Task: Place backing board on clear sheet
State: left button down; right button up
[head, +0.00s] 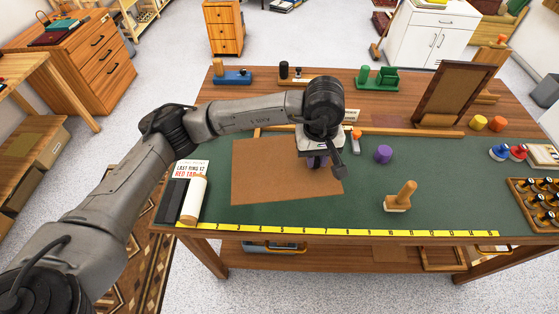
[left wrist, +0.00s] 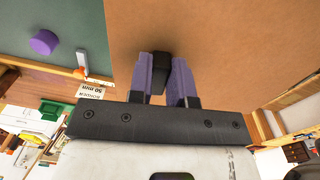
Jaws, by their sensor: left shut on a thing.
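The brown backing board (head: 262,170) lies roughly level over the green mat, left of the middle; it also fills much of the left wrist view (left wrist: 220,45). My left gripper (head: 318,163) points down at the board's right part. Its purple fingers (left wrist: 162,75) are shut on a small black grip (left wrist: 161,66) at the board. I cannot tell whether the board rests on something or hangs slightly above it. I cannot make out the clear sheet; the board may hide it. My right gripper is not in view.
A wooden strip (head: 400,131) edges the mat's back. A purple cylinder (head: 383,155) and wooden-handled block (head: 400,197) stand right of the board. A white roll (head: 194,200) lies left. A yellow ruler (head: 340,231) runs along the front. A brown frame (head: 453,92) stands behind.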

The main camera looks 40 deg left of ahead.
pick_arm(q)
jog(key=w+a+n, duration=0.1)
jog(key=n, duration=0.4)
jog(key=w+a+f+n, duration=0.1)
jog(key=w+a+n, duration=0.1)
jog(key=n, duration=0.3)
jog(key=w+a+n+p, duration=0.1)
jog(key=a+n, duration=0.1)
jog(key=n, duration=0.3)
jog(key=shift+w+a+f, duration=0.15)
jog(key=shift+w+f, duration=0.2)
jog(key=shift+f, duration=0.05)
jog(key=a+f+n, duration=0.3)
jog(key=a+n, duration=0.2)
jog(key=a, duration=0.1)
jog(key=w+a+f+n, duration=0.1)
jog(key=a+f+n, duration=0.3)
jog(key=a+n, duration=0.1)
jog(key=w+a+f+n, duration=0.1)
jog(key=a+f+n, duration=0.2)
jog(key=a, duration=0.3)
jog(key=shift+a+f+n, duration=0.2)
jog(key=shift+a+n, duration=0.15)
jog(key=shift+n, duration=0.55)
jog(key=shift+f+b, duration=0.5)
jog(key=shift+f, duration=1.5)
jog(key=shift+f, duration=0.15)
